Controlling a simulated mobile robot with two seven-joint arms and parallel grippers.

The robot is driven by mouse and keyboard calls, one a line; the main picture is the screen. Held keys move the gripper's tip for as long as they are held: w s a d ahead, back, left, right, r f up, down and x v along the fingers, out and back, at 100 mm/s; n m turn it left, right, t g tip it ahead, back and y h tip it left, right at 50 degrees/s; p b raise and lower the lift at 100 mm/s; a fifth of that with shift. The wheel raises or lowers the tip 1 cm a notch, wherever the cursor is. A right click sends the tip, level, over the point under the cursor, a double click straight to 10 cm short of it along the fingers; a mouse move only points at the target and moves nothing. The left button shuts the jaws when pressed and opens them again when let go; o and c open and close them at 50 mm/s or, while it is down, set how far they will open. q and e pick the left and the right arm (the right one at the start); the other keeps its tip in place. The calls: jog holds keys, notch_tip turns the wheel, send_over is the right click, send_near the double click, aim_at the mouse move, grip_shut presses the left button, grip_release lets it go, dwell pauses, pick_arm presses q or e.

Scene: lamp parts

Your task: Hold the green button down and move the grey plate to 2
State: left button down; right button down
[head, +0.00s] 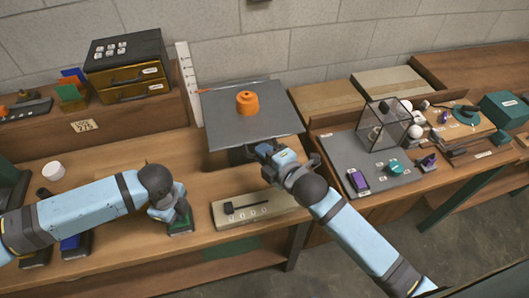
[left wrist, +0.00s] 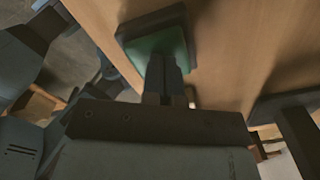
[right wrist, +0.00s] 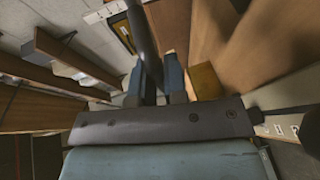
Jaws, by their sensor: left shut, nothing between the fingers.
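The grey plate (head: 275,125) is raised behind the workbench's front edge, with an orange knobbed weight (head: 247,102) on it. An upright white scale (head: 188,82) stands at its left; I cannot read its numbers. My left gripper (head: 181,214) is shut and empty, its tips down at the green button (head: 180,229). In the left wrist view the tips (left wrist: 166,62) meet the button's green top (left wrist: 160,42); how far it is pressed is unclear. My right gripper (head: 263,150) is at the plate's front, its fingers (right wrist: 158,75) around a dark bar (right wrist: 143,40); contact on both sides is unclear.
A pale panel (head: 285,213) with a dark lever and round marks lies in front of the plate. A drawer box (head: 127,65) stands at the back left. A white cup (head: 53,170) is at the left. A clear box (head: 382,127) and small parts crowd the right bench.

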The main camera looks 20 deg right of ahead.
pick_arm(q)
jog(key=shift+s+f, duration=0.3)
jog(key=shift+f, duration=0.05)
pick_arm(e)
jog(key=shift+r, duration=1.55)
jog(key=c, duration=1.2)
grip_release()
jog(key=shift+f, duration=0.1)
jog(key=v, duration=1.2)
